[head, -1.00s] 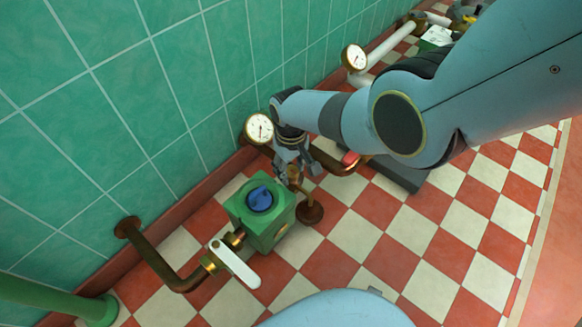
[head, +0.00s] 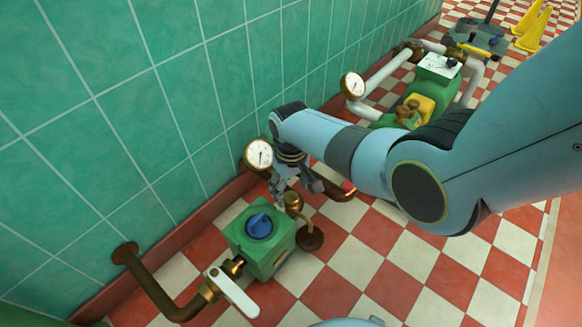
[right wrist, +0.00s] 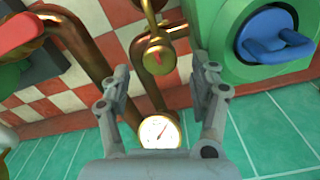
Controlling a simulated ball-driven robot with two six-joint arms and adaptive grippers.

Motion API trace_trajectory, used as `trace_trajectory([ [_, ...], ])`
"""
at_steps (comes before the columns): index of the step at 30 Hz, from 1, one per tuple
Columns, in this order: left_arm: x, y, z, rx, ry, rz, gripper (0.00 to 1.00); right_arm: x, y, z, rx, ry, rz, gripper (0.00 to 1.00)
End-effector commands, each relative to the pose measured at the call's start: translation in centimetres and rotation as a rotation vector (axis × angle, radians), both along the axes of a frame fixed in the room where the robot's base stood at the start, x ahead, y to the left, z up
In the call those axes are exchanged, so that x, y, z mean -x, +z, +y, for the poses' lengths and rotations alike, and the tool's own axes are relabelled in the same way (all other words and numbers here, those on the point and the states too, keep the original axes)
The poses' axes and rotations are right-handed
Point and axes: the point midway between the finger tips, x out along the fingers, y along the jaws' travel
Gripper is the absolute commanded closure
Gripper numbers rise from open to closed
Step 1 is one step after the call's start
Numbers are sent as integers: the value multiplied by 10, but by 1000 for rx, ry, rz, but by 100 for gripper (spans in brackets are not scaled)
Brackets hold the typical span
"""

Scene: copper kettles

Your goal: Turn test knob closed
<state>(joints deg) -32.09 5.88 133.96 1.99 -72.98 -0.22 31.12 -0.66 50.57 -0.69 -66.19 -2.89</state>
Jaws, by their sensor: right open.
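A green box (head: 262,255) with a blue knob (head: 259,226) on top sits in the copper pipework by the wall. A small brass fitting with a round knob (head: 293,202) stands just right of it. I cannot tell for sure which is the test knob. My right gripper (head: 282,188) is open beside the brass knob, above the pipe. In the right wrist view, the brass knob (right wrist: 157,52), with a red mark, appears between the open fingers (right wrist: 165,72), without visible contact. The blue knob (right wrist: 270,38) is right of them. My left gripper is out of view.
A gauge (head: 258,155) stands close behind the gripper. A white lever (head: 234,292) sticks out in front of the green box. A red handle (head: 349,187) lies right of the gripper. The tiled wall (head: 110,130) bounds the left; checkered floor (head: 395,255) is clear at right.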

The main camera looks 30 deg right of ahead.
Motion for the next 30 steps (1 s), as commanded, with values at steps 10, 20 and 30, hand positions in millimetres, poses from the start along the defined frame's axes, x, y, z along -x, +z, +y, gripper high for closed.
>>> trace_trajectory([
  [10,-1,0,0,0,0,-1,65,-1,66,0,0,0,-3,38],
  [20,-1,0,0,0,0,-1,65,0,88,0,0,0,2,38],
  [30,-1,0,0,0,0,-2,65,0,87,0,0,0,1,38],
])
